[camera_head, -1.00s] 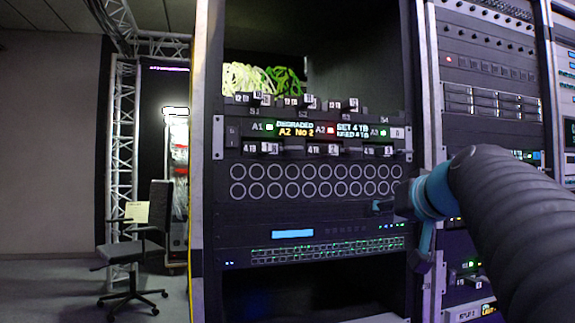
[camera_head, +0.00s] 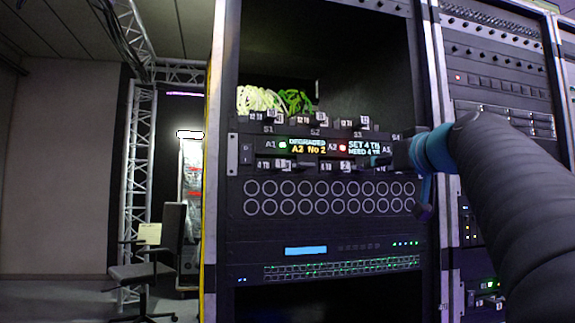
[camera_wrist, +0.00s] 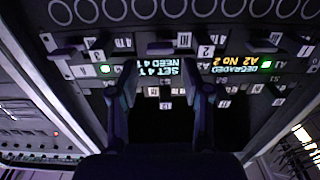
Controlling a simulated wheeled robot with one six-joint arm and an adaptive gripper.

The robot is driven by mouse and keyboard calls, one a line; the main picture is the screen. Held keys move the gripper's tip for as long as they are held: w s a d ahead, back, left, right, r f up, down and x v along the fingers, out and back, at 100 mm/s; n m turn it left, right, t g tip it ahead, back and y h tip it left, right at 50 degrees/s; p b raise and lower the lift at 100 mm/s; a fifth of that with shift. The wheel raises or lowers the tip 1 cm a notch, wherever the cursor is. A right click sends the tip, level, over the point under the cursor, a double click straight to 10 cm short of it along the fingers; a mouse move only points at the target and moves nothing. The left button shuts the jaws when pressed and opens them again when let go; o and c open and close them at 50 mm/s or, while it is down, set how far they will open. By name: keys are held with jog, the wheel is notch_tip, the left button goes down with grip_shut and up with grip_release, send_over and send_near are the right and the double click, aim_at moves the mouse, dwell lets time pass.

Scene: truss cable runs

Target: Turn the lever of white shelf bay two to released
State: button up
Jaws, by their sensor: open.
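A dark shelf panel (camera_head: 236,150) in the open rack carries a row of black levers with white number tags. Its display (camera_head: 309,146) reads "DEGRADED A2 No 2"; beside it is "SET 4 TB NEED 4 TB". The A1 light is green, the A2 light red. A tag "2" (camera_head: 325,160) sits below the display. The wrist view is upside down; a black lever (camera_wrist: 165,47) lies just beyond and between the fingertips, beside the tag "2" (camera_wrist: 206,50). I cannot tell contact.
Above the panel are more tags and levers, with green and yellow cables (camera_head: 270,100) behind. Below are rows of round ports (camera_head: 310,206) and a lit switch (camera_head: 340,265). More racks (camera_head: 500,90) stand at right. A chair (camera_head: 150,260) and open floor lie at left.

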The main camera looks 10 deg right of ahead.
jog(key=w+p, duration=0.1)
jog(key=w, duration=0.5)
jog(key=shift+a, duration=0.1)
jog(key=c, duration=0.9)
